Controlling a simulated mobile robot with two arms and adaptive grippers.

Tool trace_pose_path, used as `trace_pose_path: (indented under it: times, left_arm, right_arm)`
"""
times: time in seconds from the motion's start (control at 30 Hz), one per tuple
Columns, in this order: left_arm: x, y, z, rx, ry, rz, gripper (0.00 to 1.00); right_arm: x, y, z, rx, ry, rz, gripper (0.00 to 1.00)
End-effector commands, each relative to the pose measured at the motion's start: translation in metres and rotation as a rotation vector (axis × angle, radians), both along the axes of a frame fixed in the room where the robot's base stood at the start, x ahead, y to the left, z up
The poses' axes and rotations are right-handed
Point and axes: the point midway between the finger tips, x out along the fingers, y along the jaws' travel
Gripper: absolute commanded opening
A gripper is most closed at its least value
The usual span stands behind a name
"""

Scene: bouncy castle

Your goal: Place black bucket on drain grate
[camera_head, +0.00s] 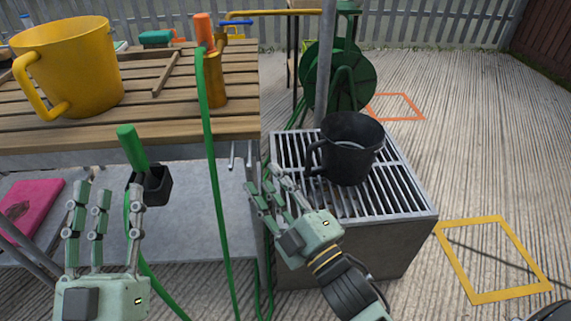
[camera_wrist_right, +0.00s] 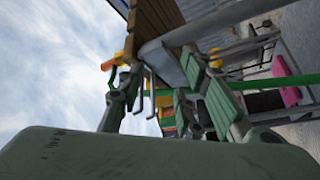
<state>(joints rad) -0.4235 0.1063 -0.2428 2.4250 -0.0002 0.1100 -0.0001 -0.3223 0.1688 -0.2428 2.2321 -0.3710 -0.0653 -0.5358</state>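The black bucket (camera_head: 352,152) stands upright on the slatted metal drain grate (camera_head: 400,190), toward its back and middle, with its handle facing left. My right gripper (camera_head: 268,188) is at the grate's left edge, left of and below the bucket, with its fingers spread and nothing between them. In the right wrist view its fingers (camera_wrist_right: 165,95) are also apart and empty, and the bucket does not show there. My left gripper (camera_head: 103,205) is in front of the wooden table's lower shelf, fingers up and apart, holding nothing visible.
A wooden slatted table (camera_head: 150,130) at left carries a yellow bucket (camera_head: 75,70) and an orange-topped sprayer (camera_head: 212,75). A green hose (camera_head: 212,170) hangs in front. A thin pole (camera_head: 325,60) and green hose reel (camera_head: 345,80) stand behind the grate.

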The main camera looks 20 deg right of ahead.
Motion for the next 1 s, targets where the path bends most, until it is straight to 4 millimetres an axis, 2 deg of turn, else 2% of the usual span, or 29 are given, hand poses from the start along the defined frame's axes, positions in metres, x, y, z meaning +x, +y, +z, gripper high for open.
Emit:
trace_pose_path:
  times: [0.03, 0.1, 0.2, 0.33, 0.5, 1.0]
  left_arm:
    - [0.000, 0.000, 0.000, 0.000, 0.000, 0.000, 0.40]
    - [0.000, 0.000, 0.000, 0.000, 0.000, 0.000, 0.40]
    - [0.000, 0.000, 0.000, 0.000, 0.000, 0.000, 0.40]
    - [0.000, 0.000, 0.000, 0.000, 0.000, 0.000, 0.40]
    - [0.000, 0.000, 0.000, 0.000, 0.000, 0.000, 0.40]
    - [0.000, 0.000, 0.000, 0.000, 0.000, 0.000, 0.40]
  right_arm:
    - [-0.014, 0.003, 0.022, 0.198, -0.001, 0.063, 0.33]
    - [-0.029, 0.004, 0.048, 0.439, -0.001, 0.149, 0.33]
    - [-0.045, 0.002, 0.076, 0.693, -0.002, 0.247, 0.33]
    - [-0.058, -0.003, 0.097, 0.886, -0.005, 0.328, 0.33]
    - [-0.063, -0.005, 0.104, 0.958, -0.005, 0.360, 0.33]
    - [-0.062, -0.005, 0.103, 0.953, -0.004, 0.358, 0.33]
